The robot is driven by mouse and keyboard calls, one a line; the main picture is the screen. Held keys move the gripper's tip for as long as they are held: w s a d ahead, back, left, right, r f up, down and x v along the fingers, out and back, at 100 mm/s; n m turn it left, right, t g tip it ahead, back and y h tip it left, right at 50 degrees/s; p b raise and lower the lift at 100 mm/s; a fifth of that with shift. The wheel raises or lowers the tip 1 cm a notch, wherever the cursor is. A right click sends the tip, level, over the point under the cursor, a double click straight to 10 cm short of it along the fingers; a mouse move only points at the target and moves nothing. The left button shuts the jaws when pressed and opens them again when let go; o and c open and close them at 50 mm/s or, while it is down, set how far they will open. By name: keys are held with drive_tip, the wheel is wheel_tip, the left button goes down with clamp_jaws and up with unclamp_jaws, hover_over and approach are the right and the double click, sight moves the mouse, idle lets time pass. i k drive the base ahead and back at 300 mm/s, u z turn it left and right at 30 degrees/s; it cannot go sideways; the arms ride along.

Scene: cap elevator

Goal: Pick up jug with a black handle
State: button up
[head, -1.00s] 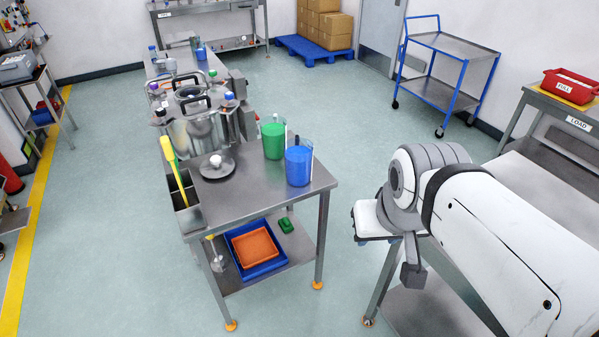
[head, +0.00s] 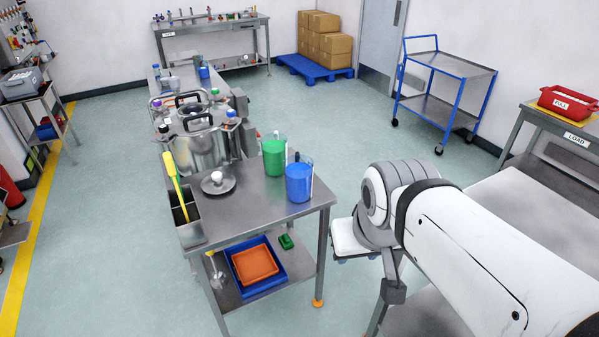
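Two jugs stand upright on the steel table in the head view. The nearer is a blue jug (head: 299,183), close to the table's right edge. A small black part shows at its top, but I cannot make out a full handle. Behind it and to its left is a green jug (head: 273,158), its handle also unclear. My gripper (head: 345,250) is at the end of my arm, right of the table and apart from both jugs. Its fingers are mostly hidden by the wrist, so I cannot see whether they are open.
The steel table (head: 262,212) also bears a large metal pot (head: 199,150) and a round lid (head: 218,184). A yellow-handled tool (head: 174,176) stands in a metal bin (head: 188,231). A blue tray (head: 243,288) is on the shelf below.

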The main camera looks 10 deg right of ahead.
sight(298, 168)
drive_tip(key=i, duration=0.95)
drive_tip(key=u, duration=0.05)
